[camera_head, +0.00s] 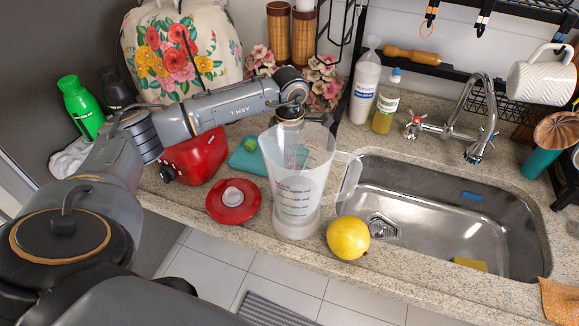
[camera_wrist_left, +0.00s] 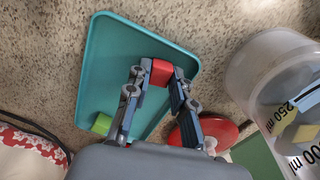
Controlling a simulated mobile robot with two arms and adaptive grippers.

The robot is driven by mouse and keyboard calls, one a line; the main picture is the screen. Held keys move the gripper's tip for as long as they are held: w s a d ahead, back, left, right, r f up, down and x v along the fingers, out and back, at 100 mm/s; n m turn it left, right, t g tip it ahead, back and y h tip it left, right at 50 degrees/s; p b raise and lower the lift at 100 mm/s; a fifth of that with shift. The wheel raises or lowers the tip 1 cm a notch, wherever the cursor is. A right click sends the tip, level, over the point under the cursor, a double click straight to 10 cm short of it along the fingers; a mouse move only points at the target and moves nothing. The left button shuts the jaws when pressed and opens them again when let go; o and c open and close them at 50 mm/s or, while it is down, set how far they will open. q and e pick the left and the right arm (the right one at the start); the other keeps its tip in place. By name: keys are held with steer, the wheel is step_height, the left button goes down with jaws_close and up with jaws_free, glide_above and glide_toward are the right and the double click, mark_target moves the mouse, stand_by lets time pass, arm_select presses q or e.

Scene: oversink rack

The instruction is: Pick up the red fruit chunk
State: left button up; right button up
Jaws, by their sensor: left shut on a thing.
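The red fruit chunk (camera_wrist_left: 161,72) is a small red block between the fingertips of my left gripper (camera_wrist_left: 160,76) in the left wrist view. The fingers are closed against its two sides. Behind it lies a teal tray (camera_wrist_left: 104,72); I cannot tell whether the chunk touches it. In the head view the left gripper (camera_head: 292,148) points down behind the clear measuring pitcher (camera_head: 297,205), and the chunk is hidden. The teal tray (camera_head: 243,162) shows partly to the left of the pitcher. My right gripper is not in view.
A green chunk (camera_wrist_left: 101,124) lies on the tray. The sink (camera_head: 450,205) is at right. Bottles (camera_head: 385,102) stand behind it.

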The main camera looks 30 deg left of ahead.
arm_select(q)
steer(key=shift+r+p, duration=1.15)
steer(key=shift+r, duration=0.95)
steer(key=shift+r+p, duration=1.05)
steer(key=shift+r, duration=0.8)
